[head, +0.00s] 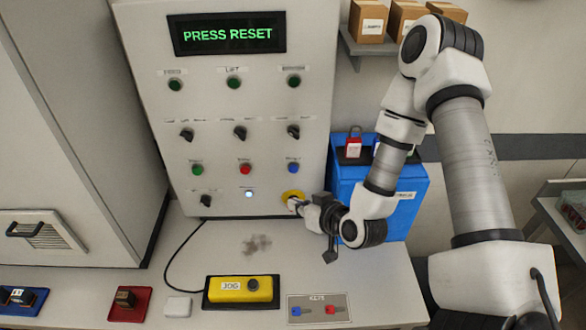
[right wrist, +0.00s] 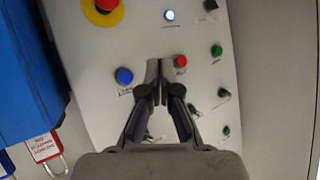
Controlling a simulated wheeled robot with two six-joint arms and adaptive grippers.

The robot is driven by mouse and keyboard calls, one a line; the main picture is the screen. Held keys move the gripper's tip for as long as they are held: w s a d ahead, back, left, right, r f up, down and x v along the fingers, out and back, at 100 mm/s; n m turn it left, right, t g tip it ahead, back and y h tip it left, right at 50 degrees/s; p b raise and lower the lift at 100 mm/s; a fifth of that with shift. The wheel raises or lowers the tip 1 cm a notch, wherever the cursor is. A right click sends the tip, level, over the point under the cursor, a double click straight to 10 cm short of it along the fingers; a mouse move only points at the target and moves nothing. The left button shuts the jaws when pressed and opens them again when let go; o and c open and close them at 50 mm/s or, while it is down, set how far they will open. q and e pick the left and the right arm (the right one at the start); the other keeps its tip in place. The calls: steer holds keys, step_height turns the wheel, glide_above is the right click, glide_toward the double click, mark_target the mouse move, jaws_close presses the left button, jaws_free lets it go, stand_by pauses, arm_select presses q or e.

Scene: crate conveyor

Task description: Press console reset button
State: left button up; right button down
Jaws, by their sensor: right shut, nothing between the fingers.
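The console (head: 225,110) stands at the back, and its display (head: 228,33) reads PRESS RESET in green. A small button glowing bluish white (head: 248,194) sits in the bottom row; it also shows in the right wrist view (right wrist: 169,15). A blue button (head: 293,168) is above and right of it, also in the right wrist view (right wrist: 124,76). Button labels are too small to read. My right gripper (head: 296,204) is shut and empty at the console's lower right, partly covering the yellow-ringed emergency stop. In the right wrist view, its fingertips (right wrist: 158,66) appear between the blue and red buttons. Contact cannot be told.
The red stop knob on its yellow ring (right wrist: 105,8) is close by. A blue box (head: 400,205) with padlocks stands right of the console. A yellow JOG pendant (head: 240,289), key plate (head: 318,308) and red tray (head: 129,304) lie along the front. The mid-table is mostly clear.

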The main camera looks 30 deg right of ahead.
steer(key=p, duration=0.1)
glide_toward(285, 172)
step_height(285, 172, down, 2)
steer(key=w+a, duration=0.2)
steer(key=shift+w+d+f, duration=0.1)
steer(key=shift+w+d, duration=0.2)
stand_by(1.1)
steer(key=shift+w+d, duration=0.2)
steer(key=shift+w, duration=0.1)
steer(key=shift+w+d, duration=0.25)
steer(key=shift+w, duration=0.15)
stand_by(0.6)
stand_by(0.3)
steer(key=shift+s+a, duration=0.45)
steer(key=shift+s, duration=0.25)
